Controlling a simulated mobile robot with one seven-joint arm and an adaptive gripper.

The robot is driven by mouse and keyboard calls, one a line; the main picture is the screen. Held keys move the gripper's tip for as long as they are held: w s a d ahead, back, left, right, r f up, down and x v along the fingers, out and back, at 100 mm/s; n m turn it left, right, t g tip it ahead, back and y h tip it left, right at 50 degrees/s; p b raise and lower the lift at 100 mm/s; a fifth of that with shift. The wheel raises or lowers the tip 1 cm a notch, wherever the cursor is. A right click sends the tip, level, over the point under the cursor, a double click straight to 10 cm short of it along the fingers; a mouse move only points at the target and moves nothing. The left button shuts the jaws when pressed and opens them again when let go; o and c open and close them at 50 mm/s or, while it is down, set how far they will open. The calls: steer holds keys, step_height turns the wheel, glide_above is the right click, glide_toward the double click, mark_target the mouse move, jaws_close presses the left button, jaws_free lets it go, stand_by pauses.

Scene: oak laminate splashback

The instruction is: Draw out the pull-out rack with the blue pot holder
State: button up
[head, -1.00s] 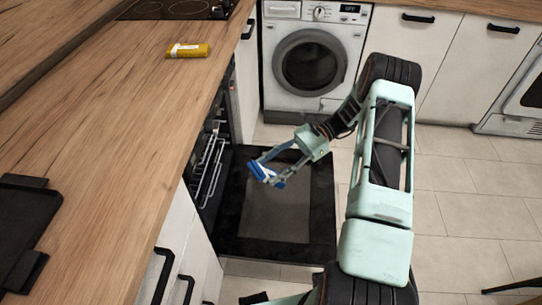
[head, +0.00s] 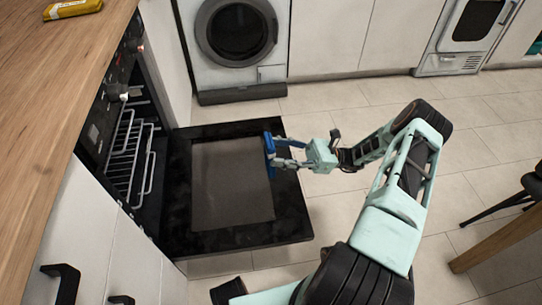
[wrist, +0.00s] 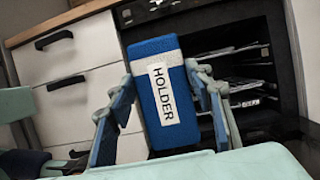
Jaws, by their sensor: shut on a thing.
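The blue pot holder (head: 269,157) is held upright between the fingers of my gripper (head: 276,157), over the right side of the open oven door. In the wrist view the holder (wrist: 156,65) is a blue block with a white "HOLDER" label, and my gripper (wrist: 160,112) has a finger on each side of it. The wire rack (head: 138,150) is inside the dark oven at the left, well apart from my gripper. Wire shelves (wrist: 235,52) also show behind the holder in the wrist view, partly hidden.
The oven door (head: 290,215) lies folded down across the space before the oven. A wooden counter (head: 60,110) runs along the left, with a yellow packet (head: 72,9) on it. A washing machine (head: 238,50) stands at the back. Tiled floor to the right is mostly clear.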

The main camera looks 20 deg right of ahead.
steer(key=shift+d+f+t, duration=0.2)
steer(key=shift+d+t, duration=0.2)
steer(key=shift+d, duration=0.15)
steer(key=w+a, duration=0.1)
steer(key=a, duration=1.3)
steer(key=w+a+f, duration=0.1)
steer(key=a, duration=1.3)
steer(key=w+a+f, duration=0.1)
steer(key=w+a, duration=0.1)
steer(key=a, duration=1.3)
steer(key=shift+d+f, duration=0.1)
steer(key=shift+f, duration=1.9)
steer(key=shift+d, duration=0.1)
